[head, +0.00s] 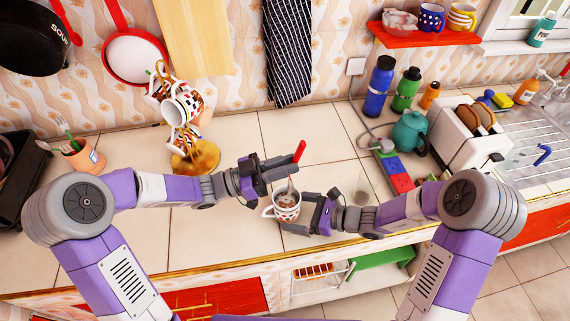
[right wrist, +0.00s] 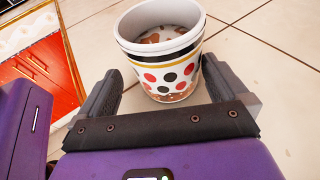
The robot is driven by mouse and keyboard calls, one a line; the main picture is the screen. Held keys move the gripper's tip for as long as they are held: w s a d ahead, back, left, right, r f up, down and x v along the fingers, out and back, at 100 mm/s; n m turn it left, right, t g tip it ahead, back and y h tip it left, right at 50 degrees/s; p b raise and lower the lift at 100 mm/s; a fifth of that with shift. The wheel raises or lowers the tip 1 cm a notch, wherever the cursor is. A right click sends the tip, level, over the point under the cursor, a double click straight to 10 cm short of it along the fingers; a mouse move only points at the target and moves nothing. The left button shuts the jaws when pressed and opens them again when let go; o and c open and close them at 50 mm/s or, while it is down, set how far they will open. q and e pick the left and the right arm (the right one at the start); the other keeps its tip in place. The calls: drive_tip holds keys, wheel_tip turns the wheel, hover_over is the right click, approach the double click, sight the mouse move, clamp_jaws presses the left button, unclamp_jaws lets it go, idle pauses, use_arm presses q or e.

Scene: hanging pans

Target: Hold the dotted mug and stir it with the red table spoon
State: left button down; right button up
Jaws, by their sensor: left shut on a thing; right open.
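The dotted mug (head: 286,208), white with red and black dots, stands upright near the counter's front edge; it also shows in the right wrist view (right wrist: 172,74). My left gripper (head: 284,170) is above the mug, shut on the red table spoon (head: 299,152). The spoon's red handle points up, and its lower end reaches down to the mug's mouth; how deep it sits is unclear. My right gripper (head: 297,212) is open, with its fingers on either side of the mug; in the right wrist view the mug stands between the fingertips (right wrist: 158,82).
A mug tree (head: 185,105) with several mugs stands at the back left. A teapot (head: 410,133), toaster (head: 462,133) and bottles (head: 379,87) are at the right. Tiles left of the mug are free.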

drive_tip(key=shift+b+x, duration=0.7)
drive_tip(key=shift+x, duration=1)
drive_tip(key=c, duration=0.8)
drive_tip(key=shift+c, duration=0.2)
drive_tip(key=o, duration=0.8)
drive_tip(key=shift+o, duration=0.2)
drive_tip(key=shift+d, duration=0.1)
drive_tip(key=v, duration=1.2)
